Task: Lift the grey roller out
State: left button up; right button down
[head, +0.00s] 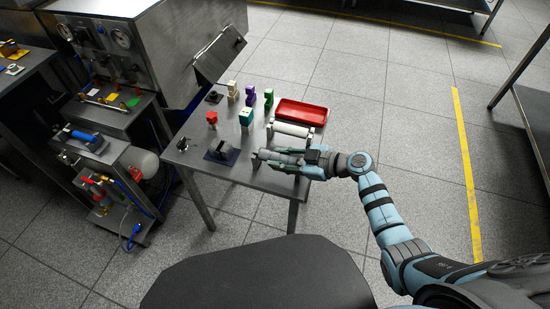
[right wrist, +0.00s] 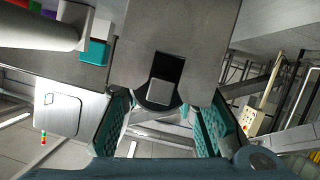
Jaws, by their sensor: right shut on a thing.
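My right gripper (head: 302,158) comes in from the right over the table's near right part and is shut on the grey roller (head: 278,156). The roller lies roughly level, pointing left from the fingers. In the right wrist view, a broad grey body (right wrist: 180,45) with a dark slot fills the space ahead of the teal finger pads. I cannot tell whether the roller touches its supports or is clear of them, since the gripper hides part of it. My left gripper is not in view.
A pale roller (head: 292,128) on a stand lies just behind, with a red tray (head: 301,112) beyond it. Small coloured blocks, including a teal one (head: 246,116), stand on the steel table (head: 225,176). A dark pad with a grey piece (head: 221,153) is left of the roller.

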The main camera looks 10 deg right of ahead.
jog(key=shift+r+p, duration=0.5)
jog(key=shift+r, duration=0.5)
jog(key=shift+r, duration=0.15)
jog(key=shift+r+p, duration=0.5)
jog(key=shift+r, duration=0.25)
